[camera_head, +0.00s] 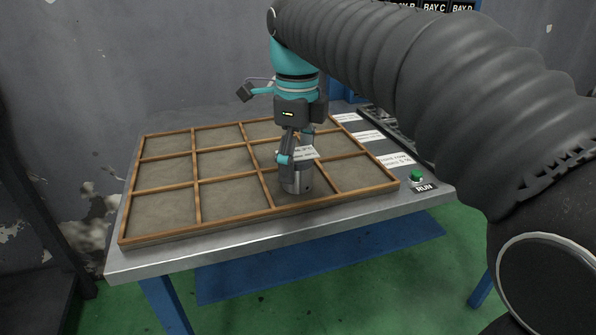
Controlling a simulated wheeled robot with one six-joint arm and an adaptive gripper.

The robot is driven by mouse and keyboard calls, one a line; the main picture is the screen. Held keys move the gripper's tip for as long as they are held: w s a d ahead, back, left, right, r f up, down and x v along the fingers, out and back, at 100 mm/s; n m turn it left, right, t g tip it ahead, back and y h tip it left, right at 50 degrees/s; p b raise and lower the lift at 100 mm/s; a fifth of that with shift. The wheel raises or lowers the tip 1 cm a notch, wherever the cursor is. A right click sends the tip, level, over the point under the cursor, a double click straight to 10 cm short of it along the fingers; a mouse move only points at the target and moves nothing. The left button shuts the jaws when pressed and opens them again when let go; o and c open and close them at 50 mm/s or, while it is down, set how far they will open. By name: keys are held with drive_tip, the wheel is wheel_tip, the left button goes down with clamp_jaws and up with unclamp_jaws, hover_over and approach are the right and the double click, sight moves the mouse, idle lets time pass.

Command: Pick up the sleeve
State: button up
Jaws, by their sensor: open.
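A short grey metal cylinder, which looks like the sleeve (298,184), stands upright in a front-row compartment of the wood-divided tray (232,215), right of the middle. My gripper (296,160) points down directly over it, with the fingers at its upper part. The gripper is open. One teal-tipped finger shows on the left side; the other is partly hidden. I cannot tell whether the fingers touch the cylinder.
The tray's other visible compartments look empty. It lies on a metal table (190,250). A green RUN button (416,176) sits at the table's right, near white label cards (396,160) and a dark rail. My arm crosses the upper right and hides part of the back.

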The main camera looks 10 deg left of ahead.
drive_tip(key=shift+f, duration=1.15)
drive_tip(key=c, duration=1.6)
